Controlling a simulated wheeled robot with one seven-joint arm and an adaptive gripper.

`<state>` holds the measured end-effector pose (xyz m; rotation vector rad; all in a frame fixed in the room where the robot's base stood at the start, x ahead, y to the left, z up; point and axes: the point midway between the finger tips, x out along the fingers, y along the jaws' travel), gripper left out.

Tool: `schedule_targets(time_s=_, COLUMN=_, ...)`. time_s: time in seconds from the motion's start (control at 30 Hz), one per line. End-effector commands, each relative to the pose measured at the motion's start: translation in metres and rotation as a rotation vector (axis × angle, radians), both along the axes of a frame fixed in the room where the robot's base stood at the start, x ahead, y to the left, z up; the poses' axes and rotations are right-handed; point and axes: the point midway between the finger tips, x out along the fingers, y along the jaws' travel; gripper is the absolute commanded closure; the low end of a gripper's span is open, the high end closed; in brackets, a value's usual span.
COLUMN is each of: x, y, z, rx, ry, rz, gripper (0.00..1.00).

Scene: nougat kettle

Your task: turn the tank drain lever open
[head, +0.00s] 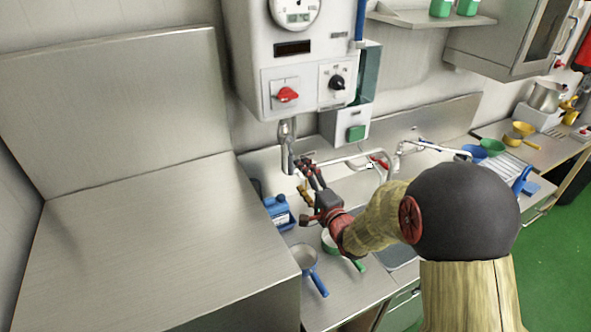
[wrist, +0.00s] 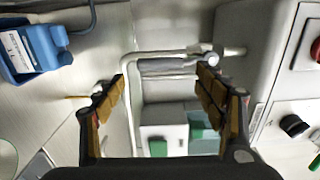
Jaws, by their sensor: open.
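My gripper (head: 311,170) is open below the wall tank (head: 270,45), close to the tank's bottom outlet pipe (head: 287,150). In the wrist view its fingers (wrist: 161,78) are spread wide with nothing held between them. Beyond and between them a pale metal pipe (wrist: 128,62) leaves the tank's underside and bends. A grey bar (wrist: 168,66) with a rounded end lies along it; I cannot tell for sure that this is the drain lever. The tank front carries a red knob (head: 287,94) and a black knob (head: 337,83).
A box with a green button (head: 355,133) hangs beside the tank. A sink and tap (head: 397,158) lie to the right. A broad steel surface (head: 130,250) fills the left.

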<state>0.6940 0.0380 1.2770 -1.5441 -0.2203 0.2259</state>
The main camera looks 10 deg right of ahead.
Motion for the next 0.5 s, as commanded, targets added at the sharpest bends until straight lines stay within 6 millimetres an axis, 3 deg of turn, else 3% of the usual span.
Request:
schedule_targets(time_s=0.2, x=-0.033, y=-0.011, z=0.0, rx=0.0, ry=0.0, rz=-0.002, gripper=0.3)
schedule_targets(time_s=0.5, x=-0.046, y=-0.013, z=0.0, rx=0.0, ry=0.0, rz=0.0, gripper=0.3)
